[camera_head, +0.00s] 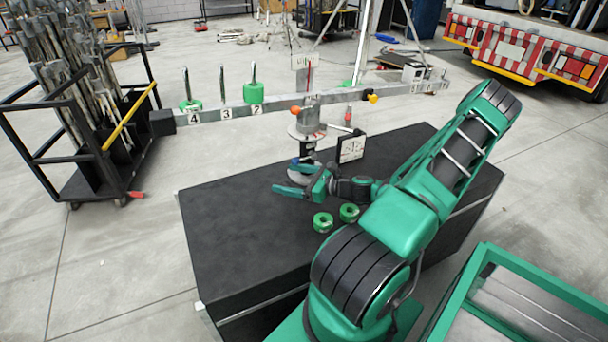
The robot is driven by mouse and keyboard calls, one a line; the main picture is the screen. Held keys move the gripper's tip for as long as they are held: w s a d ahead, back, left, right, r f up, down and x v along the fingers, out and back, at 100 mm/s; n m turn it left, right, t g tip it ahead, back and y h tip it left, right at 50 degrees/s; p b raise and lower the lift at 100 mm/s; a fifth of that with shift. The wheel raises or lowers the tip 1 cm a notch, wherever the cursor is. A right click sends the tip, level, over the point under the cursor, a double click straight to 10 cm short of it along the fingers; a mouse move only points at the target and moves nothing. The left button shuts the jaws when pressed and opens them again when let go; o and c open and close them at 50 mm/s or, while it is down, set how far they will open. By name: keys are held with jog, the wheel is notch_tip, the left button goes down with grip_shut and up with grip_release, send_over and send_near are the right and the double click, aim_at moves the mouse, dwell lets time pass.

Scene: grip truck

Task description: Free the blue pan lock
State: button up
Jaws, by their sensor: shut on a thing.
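The blue pan lock (294,163) shows as a small blue piece on the lower part of the scale's post, just above the black table. My gripper (293,179) is beside it at the foot of the post, with its green fingers reaching in from the right. It is shut on the blue pan lock, though the fingers partly hide the contact. The balance scale has a long grey beam (270,109) with numbered marks and a round pan (299,134) on the post.
A dial (351,147) stands right of the post. The table's left part is clear.

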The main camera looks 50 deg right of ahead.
jog(key=shift+s+a+r, duration=0.25)
jog(key=shift+s+r, duration=0.2)
jog(key=shift+s, duration=0.05)
jog(key=c, duration=0.6)
jog(key=shift+s+d+f, duration=0.35)
jog(key=shift+s+f, duration=0.4)
jog(key=shift+s, duration=0.15)
jog(key=shift+s+d+f, duration=0.15)
jog(key=shift+s+f, duration=0.25)
jog(key=shift+s, duration=0.25)
jog(key=shift+s+d+f, duration=0.2)
jog(key=shift+s+f, duration=0.2)
jog(key=shift+s, duration=0.25)
jog(key=shift+s+d+f, duration=0.15)
jog(key=shift+s+f, duration=0.25)
jog(key=shift+s, duration=0.25)
jog(key=shift+s+d+r, duration=0.25)
jog(key=shift+d+r, duration=0.4)
jog(key=shift+s+d+r, duration=0.2)
jog(key=shift+d+r, duration=0.4)
jog(key=shift+r, duration=0.05)
jog(key=shift+s+d+r, duration=0.25)
jog(key=shift+d+r, duration=0.4)
